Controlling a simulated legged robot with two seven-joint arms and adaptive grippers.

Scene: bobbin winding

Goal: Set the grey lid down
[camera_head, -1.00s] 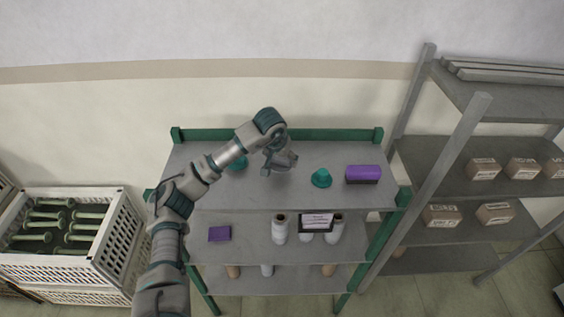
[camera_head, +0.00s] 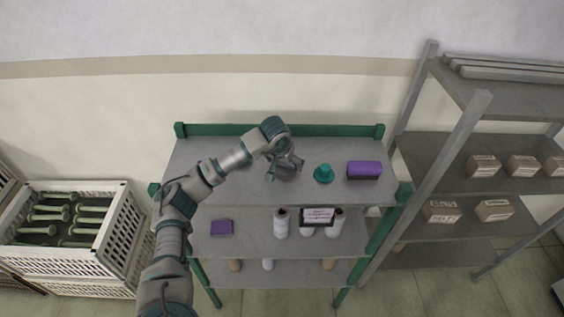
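My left gripper (camera_head: 290,163) is over the top board of the green-framed shelf (camera_head: 230,196), left of a teal knobbed piece (camera_head: 324,174). A grey rounded shape (camera_head: 284,174) shows just below the gripper and looks like the grey lid. It is small and blends with the grey gripper and board. I cannot tell whether the fingers are closed on it or whether it touches the board. My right gripper is not in view.
A purple block with a dark base (camera_head: 364,169) stands right of the teal piece. The lower board holds a purple box (camera_head: 221,228), white spools (camera_head: 282,222) and a framed sign (camera_head: 317,215). A white crate (camera_head: 70,262) stands left, a grey rack (camera_head: 455,150) right.

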